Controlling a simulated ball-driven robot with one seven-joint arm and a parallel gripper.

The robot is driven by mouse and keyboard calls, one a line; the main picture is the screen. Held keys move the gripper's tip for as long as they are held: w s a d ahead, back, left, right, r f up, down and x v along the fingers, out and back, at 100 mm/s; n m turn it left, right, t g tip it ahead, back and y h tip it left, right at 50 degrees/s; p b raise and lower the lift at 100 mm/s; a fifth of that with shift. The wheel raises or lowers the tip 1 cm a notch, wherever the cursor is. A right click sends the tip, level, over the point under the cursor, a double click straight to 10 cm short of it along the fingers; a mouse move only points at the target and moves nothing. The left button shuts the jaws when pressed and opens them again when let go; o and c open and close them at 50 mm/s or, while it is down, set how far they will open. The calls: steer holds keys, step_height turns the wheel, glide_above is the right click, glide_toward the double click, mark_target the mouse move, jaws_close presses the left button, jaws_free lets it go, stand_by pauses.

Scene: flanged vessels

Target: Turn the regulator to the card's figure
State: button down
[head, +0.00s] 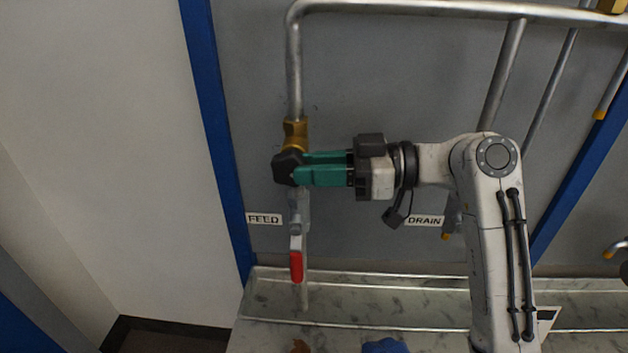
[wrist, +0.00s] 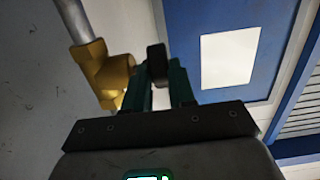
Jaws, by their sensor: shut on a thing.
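The regulator shows as a black knob (head: 284,168) on a brass body (head: 295,133) in the pipe at the left of the head view. My gripper (head: 301,168), with two teal fingers, reaches in from the right and is shut on the knob. The wrist view shows the same knob (wrist: 156,62) between the fingertips, beside the brass body (wrist: 108,76). I can read no figure on a card and no dial in either view. A small white piece with a dark mark (head: 546,318) lies partly behind my arm; I cannot tell what it is.
Below the regulator is a valve with a red lever (head: 296,266), near the FEED label (head: 264,219). The DRAIN label (head: 425,221) is behind my arm. Pipes run across the grey panel. A metal tray (head: 390,300) lies below, with a blue item (head: 385,346) in front.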

steer(key=shift+f+y+b, duration=0.2)
steer(key=shift+y+b, duration=0.5)
steer(key=shift+b, duration=0.05)
steer(key=c, duration=1.2)
jaws_free()
steer(key=d+b, duration=0.1)
steer(key=d, duration=1)
steer(key=shift+s+f+b, duration=0.15)
steer(key=shift+f+b, duration=0.05)
steer(key=shift+b, duration=0.15)
